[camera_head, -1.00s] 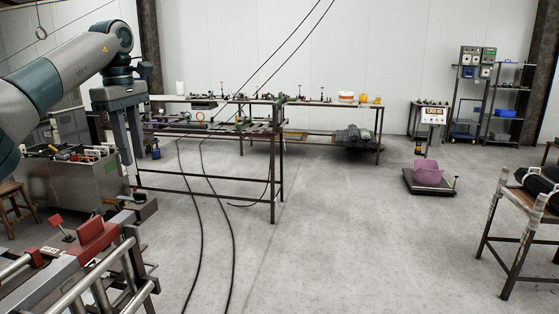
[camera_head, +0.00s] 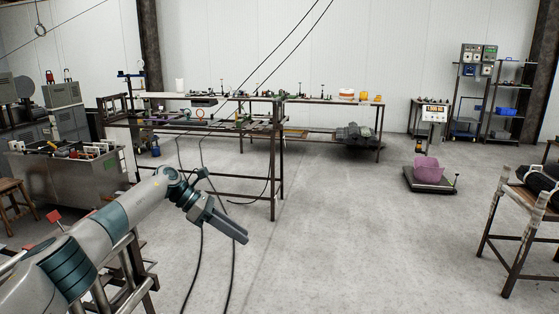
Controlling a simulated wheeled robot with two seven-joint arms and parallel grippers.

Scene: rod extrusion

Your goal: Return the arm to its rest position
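My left arm (camera_head: 115,220) comes in from the lower left and reaches up and to the right. Its wrist is bent, and the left gripper (camera_head: 232,230) points down and to the right over the open floor. The fingers are seen nearly side-on, so I cannot tell whether there is a gap between them. No object shows at the fingertips. The arm covers part of the metal frame machine (camera_head: 140,275) at the lower left. My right gripper is not in view.
A long workbench (camera_head: 277,180) with small parts stands behind the gripper. Black cables hang near it. A pink tub (camera_head: 428,170) sits on a floor scale at right, and a wooden-legged table (camera_head: 500,245) stands at the right edge. The middle floor is clear.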

